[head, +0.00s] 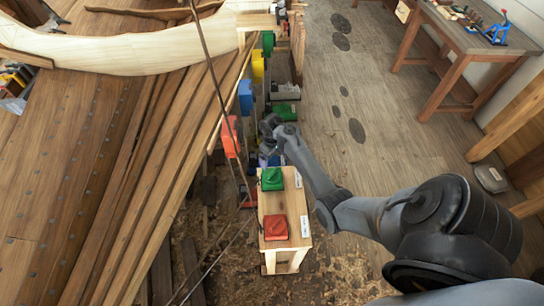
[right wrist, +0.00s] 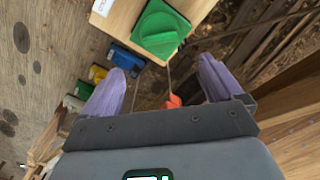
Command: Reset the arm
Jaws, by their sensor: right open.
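My right arm reaches in from the right in the head view, and its gripper (head: 268,157) hangs just beyond the near wooden stand (head: 286,204), beside the hull planks (head: 160,190). In the right wrist view the two purple fingers (right wrist: 162,66) are spread wide apart, with nothing held between them. A green block (right wrist: 160,28) lies on the stand past the fingertips, apart from them. It also shows in the head view (head: 272,179), with a red block (head: 275,228) on the same stand. My left gripper is not in view.
Red (head: 229,136), blue (head: 246,97) and yellow (head: 258,66) pieces sit along the hull edge. Thin dark rods cross in front of the hull. A workbench (head: 470,40) stands at the back right. The floor (head: 350,90) between is mostly clear.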

